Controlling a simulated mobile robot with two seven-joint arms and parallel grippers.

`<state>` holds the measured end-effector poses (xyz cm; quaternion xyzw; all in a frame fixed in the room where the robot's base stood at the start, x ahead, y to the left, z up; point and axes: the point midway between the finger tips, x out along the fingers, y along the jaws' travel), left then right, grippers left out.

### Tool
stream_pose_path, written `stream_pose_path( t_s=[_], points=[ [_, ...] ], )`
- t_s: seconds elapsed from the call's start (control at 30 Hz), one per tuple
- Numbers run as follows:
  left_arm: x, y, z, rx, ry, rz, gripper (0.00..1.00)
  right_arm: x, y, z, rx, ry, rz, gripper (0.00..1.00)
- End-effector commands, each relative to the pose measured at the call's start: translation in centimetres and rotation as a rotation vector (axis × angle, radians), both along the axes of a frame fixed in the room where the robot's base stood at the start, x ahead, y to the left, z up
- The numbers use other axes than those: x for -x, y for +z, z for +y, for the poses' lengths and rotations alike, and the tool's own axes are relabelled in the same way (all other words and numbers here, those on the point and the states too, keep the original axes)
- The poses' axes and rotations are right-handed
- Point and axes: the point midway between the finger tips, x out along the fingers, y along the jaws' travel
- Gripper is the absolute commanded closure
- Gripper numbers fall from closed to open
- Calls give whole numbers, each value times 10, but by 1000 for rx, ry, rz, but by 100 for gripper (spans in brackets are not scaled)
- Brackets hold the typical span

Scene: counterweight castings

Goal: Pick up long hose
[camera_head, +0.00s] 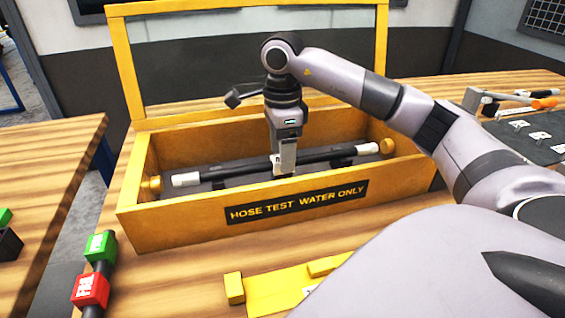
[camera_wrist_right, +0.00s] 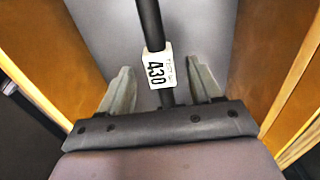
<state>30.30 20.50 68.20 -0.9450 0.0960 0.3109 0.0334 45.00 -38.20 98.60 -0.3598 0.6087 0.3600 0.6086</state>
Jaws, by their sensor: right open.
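The long hose (camera_head: 235,165) is a black tube with white end fittings. It lies level inside a yellow open box (camera_head: 160,212) marked "HOSE TEST WATER ONLY". My right gripper (camera_head: 283,168) points down into the box at the hose's middle. In the right wrist view the gripper (camera_wrist_right: 160,90) is open, with one finger on each side of the hose (camera_wrist_right: 149,22). A white tag (camera_wrist_right: 157,68) reading "430" is on the hose between the fingers. Gaps show between both fingers and the hose. My left gripper is not in view.
The box has a tall yellow-framed clear panel (camera_head: 120,60) at its back and walls around the hose. Green (camera_head: 100,246) and red (camera_head: 90,290) blocks stand at the front left. A yellow piece (camera_head: 280,290) lies in front. Tools (camera_head: 510,100) lie at the right.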

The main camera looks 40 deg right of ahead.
Motion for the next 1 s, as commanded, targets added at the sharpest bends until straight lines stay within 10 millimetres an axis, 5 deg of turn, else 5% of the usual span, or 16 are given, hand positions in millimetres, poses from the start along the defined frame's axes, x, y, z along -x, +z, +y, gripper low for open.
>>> stream_pose_path(
  t_s=[0.37,0.53,0.57,1.0],
  points=[
    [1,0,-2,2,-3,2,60,0,-17,0,0,-1,-1,36],
    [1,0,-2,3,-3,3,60,0,-17,0,0,-1,0,85],
    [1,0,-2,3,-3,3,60,0,-17,0,0,-1,0,89],
    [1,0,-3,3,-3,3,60,-1,-8,0,-1,-2,-4,89]
  ],
)
